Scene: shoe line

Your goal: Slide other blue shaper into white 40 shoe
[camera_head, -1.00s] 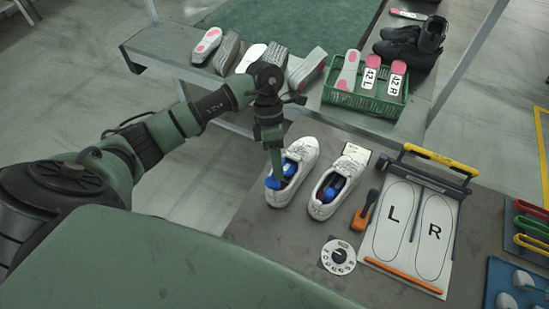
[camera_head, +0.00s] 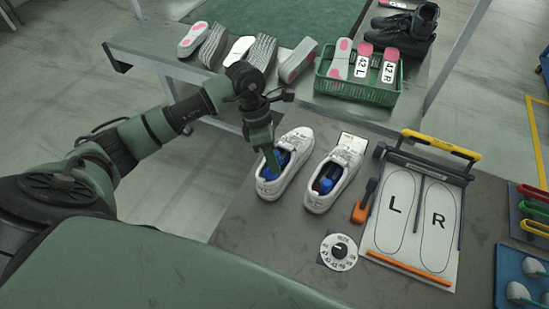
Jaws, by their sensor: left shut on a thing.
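Two white shoes stand side by side on the grey table. The left white shoe (camera_head: 298,146) has a blue shaper (camera_head: 283,158) in its opening, mostly sunk inside. My left gripper (camera_head: 272,165) points down into this opening and is shut on the blue shaper; its fingertips are partly hidden by the shoe. The right white shoe (camera_head: 317,200) has another blue shaper (camera_head: 325,182) inside it. A white card (camera_head: 352,142) lies behind the right shoe, its print too small to read. My right gripper is not in view.
A round dial (camera_head: 339,251) and an orange-handled tool (camera_head: 362,208) lie right of the shoes. An L/R foot board (camera_head: 416,222) with a yellow handle stands further right. A green crate (camera_head: 357,90) of insoles is behind. The table left and front of the shoes is bare.

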